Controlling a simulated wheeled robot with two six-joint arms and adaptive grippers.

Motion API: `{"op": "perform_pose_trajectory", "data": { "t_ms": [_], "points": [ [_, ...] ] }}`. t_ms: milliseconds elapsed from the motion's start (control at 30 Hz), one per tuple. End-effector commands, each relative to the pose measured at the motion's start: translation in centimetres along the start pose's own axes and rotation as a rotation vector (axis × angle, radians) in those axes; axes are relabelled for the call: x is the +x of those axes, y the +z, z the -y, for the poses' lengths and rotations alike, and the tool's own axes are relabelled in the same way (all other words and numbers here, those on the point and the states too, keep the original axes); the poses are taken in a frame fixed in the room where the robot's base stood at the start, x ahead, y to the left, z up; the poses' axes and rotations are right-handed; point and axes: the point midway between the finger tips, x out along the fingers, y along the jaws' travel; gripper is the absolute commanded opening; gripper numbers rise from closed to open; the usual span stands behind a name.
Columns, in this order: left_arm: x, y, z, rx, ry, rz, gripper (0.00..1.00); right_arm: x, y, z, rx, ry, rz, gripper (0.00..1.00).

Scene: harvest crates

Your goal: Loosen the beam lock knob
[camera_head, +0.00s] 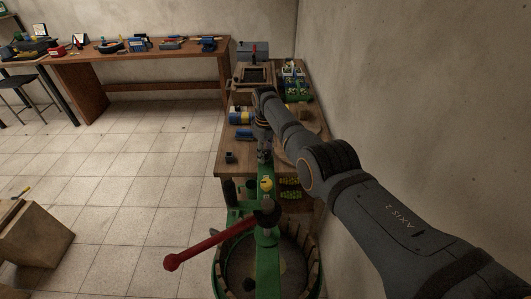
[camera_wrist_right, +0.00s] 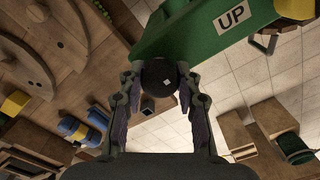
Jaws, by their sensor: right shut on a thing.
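The beam lock knob (camera_wrist_right: 158,76) is a dark round knob with a small pale mark, at the end of the green beam (camera_wrist_right: 205,32) that carries an "UP" label. My right gripper (camera_wrist_right: 160,84) is shut on the knob, with a finger on each side of it. In the head view, my right gripper (camera_head: 265,153) points down at the far end of the green beam (camera_head: 267,240); the knob is too small and covered to make out there. My left gripper is not in view.
A yellow part (camera_head: 266,184) sits on the beam. A red lever (camera_head: 215,248) sticks out left over a round slatted tub (camera_head: 313,270). A wooden table (camera_head: 232,170) behind holds jars, crates and small items. Open tiled floor lies to the left, a wall to the right.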

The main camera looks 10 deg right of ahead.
Motion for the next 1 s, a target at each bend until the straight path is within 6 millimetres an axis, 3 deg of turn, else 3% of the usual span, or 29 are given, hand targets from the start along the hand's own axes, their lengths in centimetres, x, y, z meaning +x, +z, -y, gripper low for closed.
{"op": "perform_pose_trajectory", "data": {
  "t_ms": [633, 667, 700, 800, 1000],
  "points": [
    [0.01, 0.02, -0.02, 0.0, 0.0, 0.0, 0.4, 0.33, 0.14, 0.17, -0.045, -0.005, 0.005, 0.02],
    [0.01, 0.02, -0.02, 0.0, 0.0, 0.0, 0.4, 0.33, 0.14, 0.17, -0.045, -0.005, 0.005, 0.38],
    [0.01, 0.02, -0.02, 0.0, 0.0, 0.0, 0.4, 0.32, 0.13, 0.17, -0.045, -0.005, 0.005, 0.43],
    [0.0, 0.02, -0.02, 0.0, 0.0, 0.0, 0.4, 0.24, 0.1, 0.13, -0.044, -0.004, 0.004, 0.57],
    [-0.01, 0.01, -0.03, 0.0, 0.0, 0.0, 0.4, 0.14, 0.06, 0.08, -0.044, -0.002, 0.002, 0.58]
  ]
}}
